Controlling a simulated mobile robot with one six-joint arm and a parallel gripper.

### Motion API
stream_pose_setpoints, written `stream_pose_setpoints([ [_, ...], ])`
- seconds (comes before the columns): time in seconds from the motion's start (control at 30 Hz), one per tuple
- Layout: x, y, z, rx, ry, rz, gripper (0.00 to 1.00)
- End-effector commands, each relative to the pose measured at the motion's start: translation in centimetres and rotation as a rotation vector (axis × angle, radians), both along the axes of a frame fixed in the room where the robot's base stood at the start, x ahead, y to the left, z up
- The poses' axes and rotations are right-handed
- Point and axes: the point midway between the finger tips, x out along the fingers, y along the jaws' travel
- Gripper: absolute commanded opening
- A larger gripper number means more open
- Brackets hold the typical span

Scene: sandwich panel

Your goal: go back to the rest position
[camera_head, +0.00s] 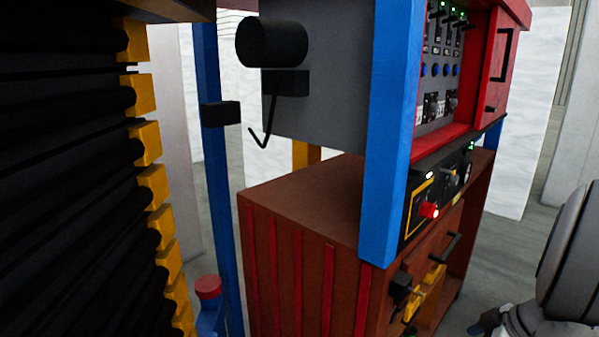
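Grey rounded links of my arm (572,262) show at the lower right edge, to the right of the brown cabinet (300,205). A lighter joint (520,322) and a small dark part sit at the bottom edge beside them. My gripper cannot be made out in this view. The links appear apart from the cabinet in the picture, but the real gap cannot be judged. The panel (440,75) with switches, blue knobs and green lights stands upright in a red frame above the cabinet. A lit red button (428,210) is on the dark control box below it.
A blue post (393,130) stands in front of the panel. A second blue post (215,170) stands further left. A black stack with yellow blocks (155,190) fills the left side. A black handle (451,247) juts from the cabinet front. Grey floor (510,245) shows at right.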

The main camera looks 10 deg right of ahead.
Motion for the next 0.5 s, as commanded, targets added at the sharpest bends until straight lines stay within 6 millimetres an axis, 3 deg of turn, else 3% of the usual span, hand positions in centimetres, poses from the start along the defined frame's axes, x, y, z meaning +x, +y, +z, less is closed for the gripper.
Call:
stream_pose_setpoints([
  [0.5, 0.9, 8.7, 2.5, -0.003, 0.198, -0.099, 0.96],
])
